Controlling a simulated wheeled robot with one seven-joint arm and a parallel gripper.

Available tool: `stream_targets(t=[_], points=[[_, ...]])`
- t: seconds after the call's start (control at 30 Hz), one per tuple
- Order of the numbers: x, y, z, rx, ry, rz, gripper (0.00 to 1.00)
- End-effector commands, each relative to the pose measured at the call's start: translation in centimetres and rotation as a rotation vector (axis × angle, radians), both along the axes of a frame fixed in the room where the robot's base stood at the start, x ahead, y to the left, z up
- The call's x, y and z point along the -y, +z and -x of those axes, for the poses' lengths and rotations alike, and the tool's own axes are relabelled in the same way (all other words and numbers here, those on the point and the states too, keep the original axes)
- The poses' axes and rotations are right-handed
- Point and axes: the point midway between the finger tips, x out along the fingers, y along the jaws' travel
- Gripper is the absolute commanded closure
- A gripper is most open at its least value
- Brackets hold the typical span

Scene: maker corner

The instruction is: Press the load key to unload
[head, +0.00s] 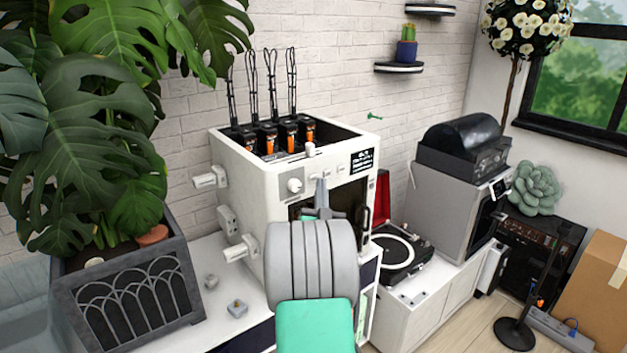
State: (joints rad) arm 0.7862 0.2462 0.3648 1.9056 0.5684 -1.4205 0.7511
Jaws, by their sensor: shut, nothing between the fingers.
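A white box-shaped machine (246,180) stands on a white cabinet, its open top holding several black and orange upright parts. Its front panel has a round knob (295,186), a row of small keys (340,169) and a black display (362,161) with white text too small to read. I cannot tell which key is the load key. My gripper (321,184) is shut and empty, pointing up at the panel just below the small keys. I cannot tell whether its tip touches the panel. My arm hides much of the machine's lower front.
A large potted plant (130,290) stands at the left. Small grey pieces (237,308) lie on the white cabinet top (195,250). A turntable (400,252) and a grey appliance (440,200) stand to the right. A cardboard box (592,285) is at the far right.

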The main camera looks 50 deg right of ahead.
Motion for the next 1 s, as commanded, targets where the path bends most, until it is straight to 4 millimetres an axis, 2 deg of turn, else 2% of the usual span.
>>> stream_targets(t=[1.0], points=[[0.3, 0.0, -1.2, 0.0, 0.0, 0.0, 1.0]])
